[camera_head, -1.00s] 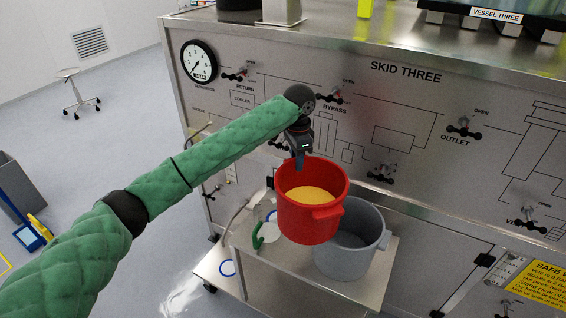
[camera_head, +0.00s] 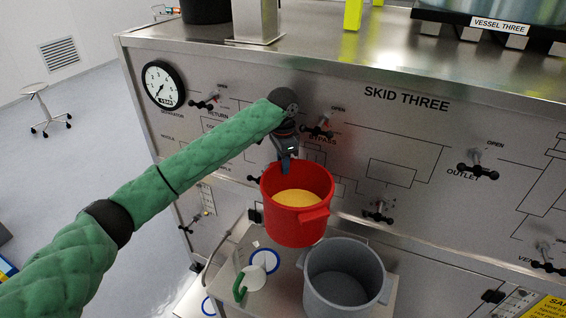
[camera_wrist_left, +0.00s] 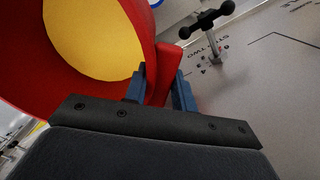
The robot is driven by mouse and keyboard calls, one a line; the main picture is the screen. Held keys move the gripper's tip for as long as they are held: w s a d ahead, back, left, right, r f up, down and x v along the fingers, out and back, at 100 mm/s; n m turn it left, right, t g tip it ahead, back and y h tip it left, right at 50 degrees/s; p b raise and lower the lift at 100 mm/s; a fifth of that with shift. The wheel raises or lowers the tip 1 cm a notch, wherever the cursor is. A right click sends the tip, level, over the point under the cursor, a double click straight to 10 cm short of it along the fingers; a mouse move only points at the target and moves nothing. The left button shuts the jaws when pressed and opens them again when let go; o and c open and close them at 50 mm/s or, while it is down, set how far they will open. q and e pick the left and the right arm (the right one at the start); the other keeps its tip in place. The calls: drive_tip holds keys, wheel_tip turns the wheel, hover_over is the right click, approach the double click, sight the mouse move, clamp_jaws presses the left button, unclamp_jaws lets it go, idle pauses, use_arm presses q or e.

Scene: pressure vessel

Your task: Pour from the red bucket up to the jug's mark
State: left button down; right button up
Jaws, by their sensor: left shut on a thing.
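The red bucket (camera_head: 297,225) holds yellow contents (camera_head: 298,199) and hangs above a small steel shelf, roughly upright. My left gripper (camera_head: 286,163) is shut on the bucket's lug at its far rim. In the left wrist view the blue-grey fingers (camera_wrist_left: 160,88) close on the red lug, and the bucket's red wall (camera_wrist_left: 150,30) and yellow contents (camera_wrist_left: 95,38) fill the upper left. The pale jug (camera_head: 254,277) with a green handle (camera_head: 239,288) stands on the shelf, below and left of the bucket. Its mark cannot be made out. My right gripper is out of view.
An empty-looking grey bucket (camera_head: 345,285) stands on the shelf right of the jug. A blue-ringed spot (camera_head: 266,260) lies behind the jug. The steel panel (camera_head: 405,140) with black valve handles (camera_head: 478,171) rises close behind the red bucket.

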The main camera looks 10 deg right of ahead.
sight(271, 166)
use_arm(q)
drive_tip(key=shift+s+a+r, duration=0.1)
drive_tip(key=shift+s, duration=0.05)
drive_tip(key=shift+a+f+h, duration=0.45)
drive_tip(key=shift+f+h, duration=0.05)
drive_tip(key=shift+f, duration=0.05)
drive_tip(key=shift+s+a+f+h+b, duration=0.1)
drive_tip(key=shift+a+f+h+b, duration=0.3)
drive_tip(key=shift+a+h, duration=0.2)
drive_tip(key=shift+s+a+f+h+b, duration=0.1)
drive_tip(key=shift+a+f+h+b, duration=0.15)
drive_tip(key=shift+a+h+b, duration=0.25)
drive_tip(key=shift+s+a+t+h, duration=0.1)
drive_tip(key=shift+a+t+h, duration=0.25)
drive_tip(key=shift+h, duration=0.25)
drive_tip(key=shift+s+a+f+h, duration=0.1)
drive_tip(key=shift+a+f+h, duration=0.15)
drive_tip(key=shift+a+h, duration=0.55)
drive_tip(key=shift+s+a+f+t+h+b, duration=0.15)
drive_tip(key=shift+a+t+h+b, duration=0.1)
drive_tip(key=shift+a+h+b, duration=0.7)
